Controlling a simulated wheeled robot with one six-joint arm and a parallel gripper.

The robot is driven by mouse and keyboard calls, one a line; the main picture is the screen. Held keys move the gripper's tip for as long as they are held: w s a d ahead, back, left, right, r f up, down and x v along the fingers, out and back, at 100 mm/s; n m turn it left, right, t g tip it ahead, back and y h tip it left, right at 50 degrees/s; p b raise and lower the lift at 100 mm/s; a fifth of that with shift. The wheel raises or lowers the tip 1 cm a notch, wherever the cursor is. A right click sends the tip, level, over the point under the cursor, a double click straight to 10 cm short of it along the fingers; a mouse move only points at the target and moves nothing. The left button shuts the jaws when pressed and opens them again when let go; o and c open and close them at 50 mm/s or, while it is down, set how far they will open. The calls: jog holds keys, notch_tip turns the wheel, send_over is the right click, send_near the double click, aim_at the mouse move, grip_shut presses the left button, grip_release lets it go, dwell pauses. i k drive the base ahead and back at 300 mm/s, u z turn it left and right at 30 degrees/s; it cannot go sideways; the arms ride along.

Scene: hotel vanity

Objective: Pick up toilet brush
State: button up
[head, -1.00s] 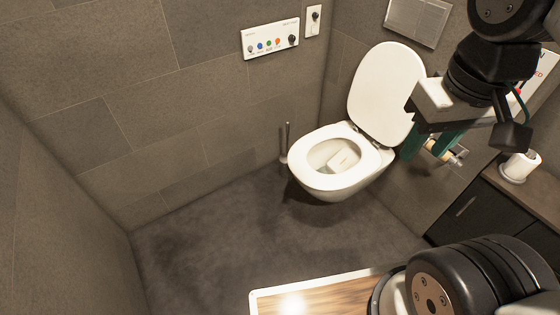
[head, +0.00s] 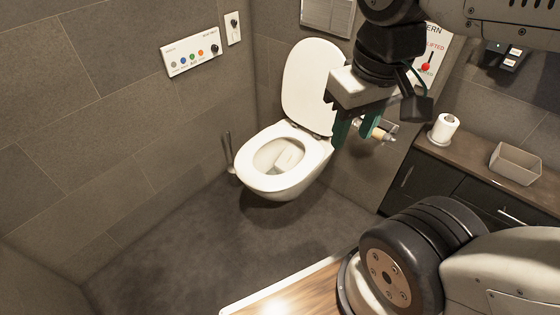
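The toilet brush (head: 228,150) stands on the floor to the left of the toilet, close to the wall. Its thin dark handle points up and its pale base (head: 231,170) is partly hidden behind the toilet bowl. My gripper (head: 355,128) hangs at the upper right, in front of the toilet's raised lid and the wall to its right. Its green fingers point down with a gap between them and appear empty. It is well apart from the brush.
The white toilet (head: 258,184) with its lid up stands right beside the brush. A counter (head: 470,170) on the right bears a paper roll (head: 444,128) and a grey bin (head: 514,163). A wall button panel (head: 192,53) is above. The floor at left front is clear.

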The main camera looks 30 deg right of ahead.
aim_at(230, 169)
jog(key=u, duration=0.8)
jog(key=i, duration=1.4)
jog(key=z, duration=0.9)
jog(key=i, duration=0.35)
jog(key=z, duration=0.3)
